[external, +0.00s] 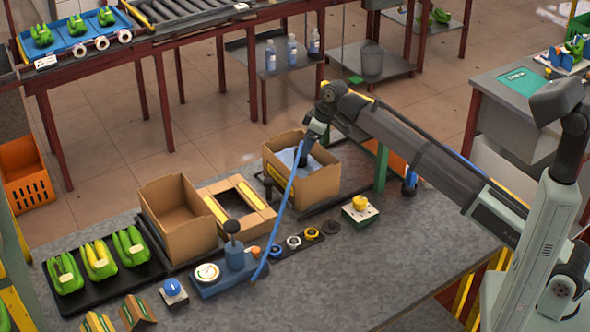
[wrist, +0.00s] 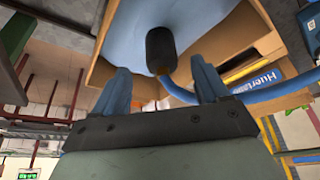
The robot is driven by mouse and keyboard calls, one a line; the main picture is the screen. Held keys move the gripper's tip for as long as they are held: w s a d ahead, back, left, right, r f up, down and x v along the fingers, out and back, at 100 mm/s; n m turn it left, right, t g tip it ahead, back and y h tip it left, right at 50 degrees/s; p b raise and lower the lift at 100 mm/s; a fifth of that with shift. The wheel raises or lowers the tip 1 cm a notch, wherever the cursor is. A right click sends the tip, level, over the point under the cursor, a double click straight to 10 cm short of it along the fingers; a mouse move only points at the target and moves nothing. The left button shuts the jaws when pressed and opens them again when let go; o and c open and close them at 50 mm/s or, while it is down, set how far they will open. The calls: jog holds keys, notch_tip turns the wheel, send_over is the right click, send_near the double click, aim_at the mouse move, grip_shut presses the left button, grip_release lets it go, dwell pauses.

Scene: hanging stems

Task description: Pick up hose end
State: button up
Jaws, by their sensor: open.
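The hose end is a black cylinder (wrist: 160,50) in the wrist view, with the blue hose (wrist: 272,101) curving from it to the right. My gripper (wrist: 160,72) has two blue fingers spread apart, and the black end shows in the gap between and just past their tips. I cannot tell whether it touches either finger. In the external view my gripper (external: 304,155) points down into an open cardboard box, its fingertips hard to make out. The blue hose (external: 284,204) runs from beside it down to the blue pump with a gauge (external: 222,275).
The cardboard box (external: 318,186) holds a pale blue liner. A yellow button box (external: 360,209) sits to the right. The front right bench surface (external: 400,262) is clear.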

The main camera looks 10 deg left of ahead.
jog(key=shift+x, duration=3.2)
jog(key=shift+s, duration=0.1)
jog(key=shift+c, duration=0.4)
jog(key=c, duration=1.2)
